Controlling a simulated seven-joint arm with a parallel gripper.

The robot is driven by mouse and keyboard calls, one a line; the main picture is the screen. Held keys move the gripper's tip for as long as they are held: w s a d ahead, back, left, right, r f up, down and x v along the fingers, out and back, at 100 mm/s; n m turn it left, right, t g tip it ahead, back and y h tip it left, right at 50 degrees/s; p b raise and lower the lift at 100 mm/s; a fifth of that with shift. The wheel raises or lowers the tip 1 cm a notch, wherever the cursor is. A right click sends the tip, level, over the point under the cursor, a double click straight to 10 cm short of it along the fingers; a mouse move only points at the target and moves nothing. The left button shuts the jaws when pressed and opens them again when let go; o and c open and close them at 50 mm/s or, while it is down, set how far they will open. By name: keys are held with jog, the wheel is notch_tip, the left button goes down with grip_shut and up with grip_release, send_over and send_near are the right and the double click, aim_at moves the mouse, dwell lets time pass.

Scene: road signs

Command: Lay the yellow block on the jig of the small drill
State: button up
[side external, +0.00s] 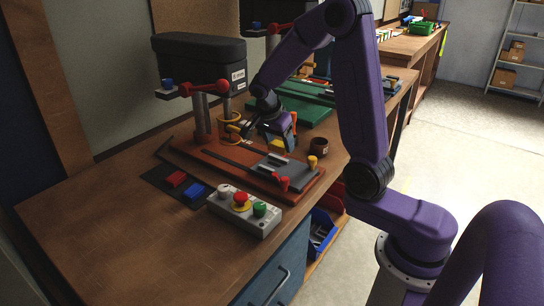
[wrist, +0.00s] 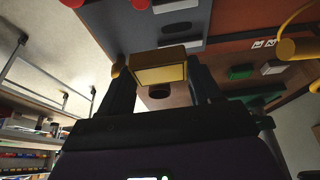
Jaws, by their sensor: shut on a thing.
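The yellow block (side external: 277,144) is held between the fingers of my gripper (side external: 280,131), above the red base of the front drill (side external: 198,66). In the wrist view the block (wrist: 159,66) sits between both dark fingers of my gripper (wrist: 160,76). A grey jig plate (side external: 292,174) with a dark slot lies on the red base, below and to the right of the block in the side view. The block is apart from the plate. The fingers partly hide the block in the side view.
A red clamp handle (side external: 281,182) and a yellow knob (side external: 312,162) stand at the plate's edge. A brown cup (side external: 318,146) stands just beyond. A button box (side external: 243,208) lies in front, and a mat with red and blue blocks (side external: 193,191) at left. A green-based drill stands behind.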

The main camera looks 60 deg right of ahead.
aim_at(271, 142)
jog(key=w+f, duration=0.2)
jog(key=f, duration=0.1)
jog(key=shift+w+d+f, duration=0.1)
jog(key=shift+w+d, duration=0.2)
jog(key=shift+d, duration=0.1)
jog(key=shift+w+f, duration=0.15)
jog(key=shift+f, duration=1.55)
jog(key=shift+f, duration=0.1)
jog(key=o, duration=1.1)
jog(key=shift+o, duration=0.2)
